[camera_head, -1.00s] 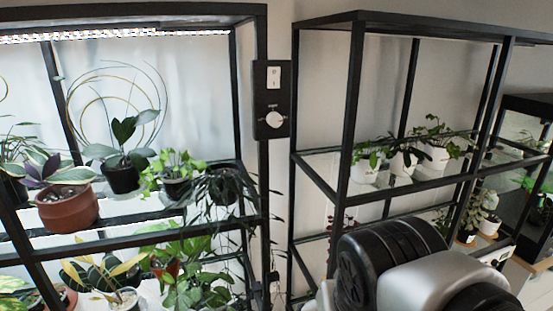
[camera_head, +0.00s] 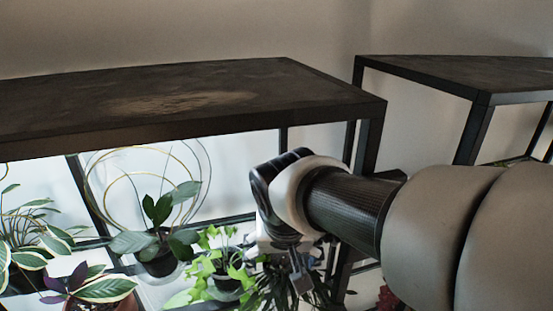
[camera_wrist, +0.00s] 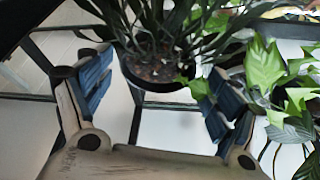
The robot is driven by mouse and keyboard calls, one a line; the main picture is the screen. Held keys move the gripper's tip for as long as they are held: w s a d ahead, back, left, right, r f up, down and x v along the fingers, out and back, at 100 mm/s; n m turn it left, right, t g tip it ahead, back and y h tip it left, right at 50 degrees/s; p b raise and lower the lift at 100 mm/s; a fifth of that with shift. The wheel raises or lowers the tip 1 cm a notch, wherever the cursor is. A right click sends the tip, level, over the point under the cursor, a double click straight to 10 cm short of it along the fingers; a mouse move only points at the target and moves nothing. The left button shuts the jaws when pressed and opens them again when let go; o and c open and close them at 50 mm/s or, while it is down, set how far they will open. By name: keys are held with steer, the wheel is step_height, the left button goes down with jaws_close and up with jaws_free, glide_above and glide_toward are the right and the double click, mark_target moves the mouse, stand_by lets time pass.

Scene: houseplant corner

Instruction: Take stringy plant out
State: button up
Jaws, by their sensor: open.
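My gripper (camera_wrist: 153,84) is open in the wrist view, with one blue-padded finger on each side of the pot. I see gaps between the fingers and the pot, and no clear contact.
A bright green leafy plant (camera_head: 222,272) stands close to the left of it; its leaves (camera_wrist: 265,68) reach the right finger. A hoop-trellis plant (camera_head: 160,240) stands further left. The rack's dark top (camera_head: 180,100) is bare, above my gripper.

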mark_target(283, 262)
steer(key=shift+w, duration=0.15)
steer(key=shift+s+x, duration=0.2)
steer(key=shift+x, duration=1)
steer(key=x, duration=0.4)
steer(key=shift+w+d+f, duration=0.1)
steer(key=shift+w+f, duration=0.1)
steer(key=shift+f, duration=0.15)
steer(key=c, duration=1.2)
steer(key=shift+o, duration=0.2)
steer(key=shift+r, duration=0.15)
